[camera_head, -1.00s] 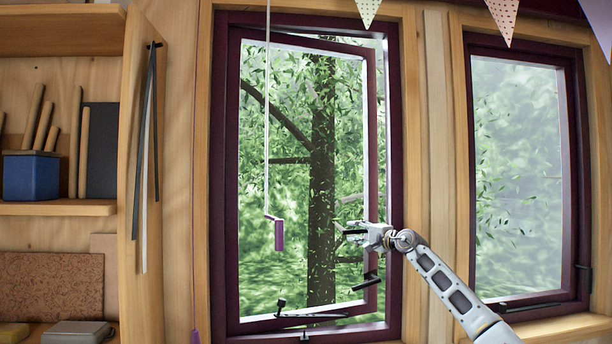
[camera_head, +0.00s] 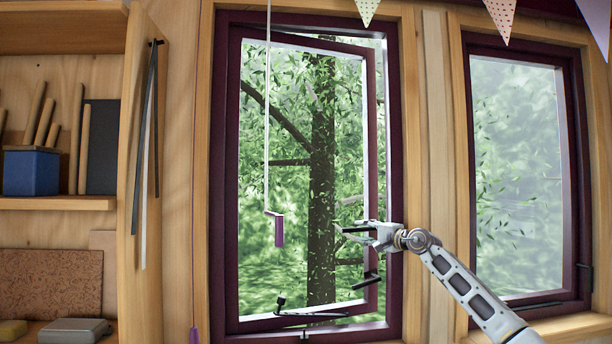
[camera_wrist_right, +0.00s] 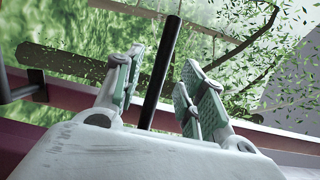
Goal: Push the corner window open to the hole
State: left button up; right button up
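The corner window (camera_head: 373,150) is the left of two dark maroon windows. Its sash stands ajar, with a gap to the outer frame along the top and right. Its black handle (camera_head: 366,282) is low on the right side of the sash. My right gripper (camera_head: 342,231) is above the handle, in front of the sash's right edge, fingers pointing left. In the right wrist view its green-padded fingers (camera_wrist_right: 160,90) are apart, with a black bar (camera_wrist_right: 165,65) showing between them; contact cannot be told. My left gripper is not in view.
A purple pull (camera_head: 279,231) hangs on a cord before the glass. A black stay (camera_head: 310,314) lies along the sash bottom. A wooden shelf (camera_head: 60,207) with a blue box (camera_head: 31,173) stands left. The right window (camera_head: 520,170) appears closed. Bunting hangs above.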

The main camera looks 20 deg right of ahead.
jog(key=b+v, duration=0.2)
jog(key=v, duration=0.1)
jog(key=shift+s, duration=0.15)
dwell(0.4)
jog(key=shift+a, duration=0.1)
